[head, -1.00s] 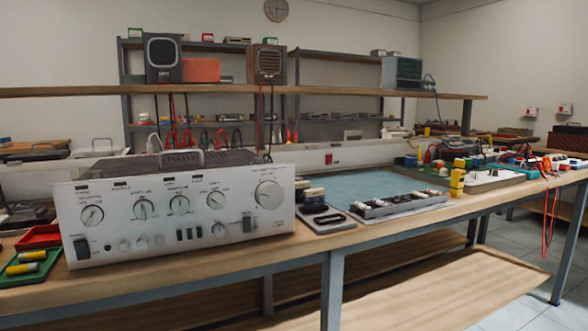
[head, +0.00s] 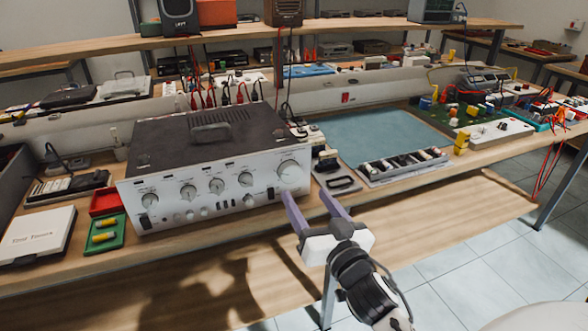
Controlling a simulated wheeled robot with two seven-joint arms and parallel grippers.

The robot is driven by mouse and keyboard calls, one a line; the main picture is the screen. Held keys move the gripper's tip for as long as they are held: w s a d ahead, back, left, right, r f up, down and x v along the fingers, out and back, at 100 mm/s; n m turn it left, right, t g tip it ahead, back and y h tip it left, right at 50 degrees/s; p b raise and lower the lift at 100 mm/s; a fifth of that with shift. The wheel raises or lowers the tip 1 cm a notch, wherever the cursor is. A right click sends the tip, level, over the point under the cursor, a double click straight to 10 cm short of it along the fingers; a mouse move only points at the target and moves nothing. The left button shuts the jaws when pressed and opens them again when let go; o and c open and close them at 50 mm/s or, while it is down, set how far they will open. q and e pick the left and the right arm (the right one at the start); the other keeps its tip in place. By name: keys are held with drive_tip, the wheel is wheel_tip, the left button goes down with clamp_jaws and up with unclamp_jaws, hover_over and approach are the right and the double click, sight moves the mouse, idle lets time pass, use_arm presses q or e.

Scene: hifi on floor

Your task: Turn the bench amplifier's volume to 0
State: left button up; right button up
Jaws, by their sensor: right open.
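The bench amplifier (head: 215,165) stands on the wooden bench, with a black top and a silver front panel facing me. Its largest knob (head: 289,172) is at the right end of the panel, with several smaller dials (head: 217,186) to its left. The knob markings are too small to read. My right gripper (head: 313,200) has its two purple fingers apart and empty. It is in front of the amplifier's right end, just below and right of the large knob, and no contact shows. My left gripper is not in view.
A green tray (head: 104,236) with yellow cylinders and a red tray (head: 104,202) sit left of the amplifier. A grey parts tray (head: 402,167) lies to the right on the bench, by a blue mat (head: 380,137). Free room lies in front of the bench edge.

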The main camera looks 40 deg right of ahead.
sight(292, 175)
drive_tip(key=x, duration=0.8)
drive_tip(key=shift+w+p, duration=0.3)
drive_tip(key=c, duration=1.1)
drive_tip(key=shift+o, duration=0.2)
